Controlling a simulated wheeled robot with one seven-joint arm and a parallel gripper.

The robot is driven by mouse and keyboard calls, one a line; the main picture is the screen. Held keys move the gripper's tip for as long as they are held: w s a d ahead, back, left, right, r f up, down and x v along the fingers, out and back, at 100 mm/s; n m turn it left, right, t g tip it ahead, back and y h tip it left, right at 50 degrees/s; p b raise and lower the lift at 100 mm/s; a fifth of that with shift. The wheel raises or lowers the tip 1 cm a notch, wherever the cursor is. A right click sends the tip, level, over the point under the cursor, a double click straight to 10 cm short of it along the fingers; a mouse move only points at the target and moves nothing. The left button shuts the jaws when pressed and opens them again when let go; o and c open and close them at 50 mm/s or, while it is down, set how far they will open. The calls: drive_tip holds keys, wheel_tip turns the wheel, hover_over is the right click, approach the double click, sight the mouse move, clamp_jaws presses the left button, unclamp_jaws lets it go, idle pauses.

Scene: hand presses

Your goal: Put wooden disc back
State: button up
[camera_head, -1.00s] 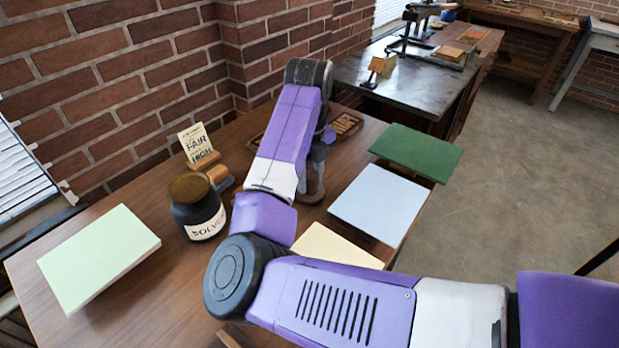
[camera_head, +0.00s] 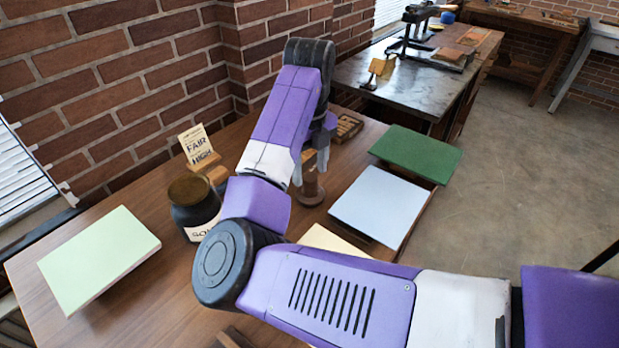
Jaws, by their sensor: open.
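My gripper (camera_head: 316,164) points down over the back middle of the wooden table, with its pale fingers apart. Just below and beside the fingers stands a small round brown wooden piece (camera_head: 311,194) with a wide round base and a narrower upright part. It may be or carry the wooden disc, but I cannot tell. The fingers overlap its top in the picture, and whether they touch it is unclear. My arm hides part of the table around it.
A dark solvent jar (camera_head: 194,207) and a card on a wooden stand (camera_head: 197,147) are at left. A pale green slab (camera_head: 100,257) lies at far left. Blue (camera_head: 381,205), green (camera_head: 415,154) and cream (camera_head: 330,241) slabs lie right and front. A carved wooden block (camera_head: 348,126) is behind.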

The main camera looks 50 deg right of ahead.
sight(310, 177)
wheel_tip(310, 177, up, 8)
drive_tip(key=shift+r, duration=0.2)
idle(0.7)
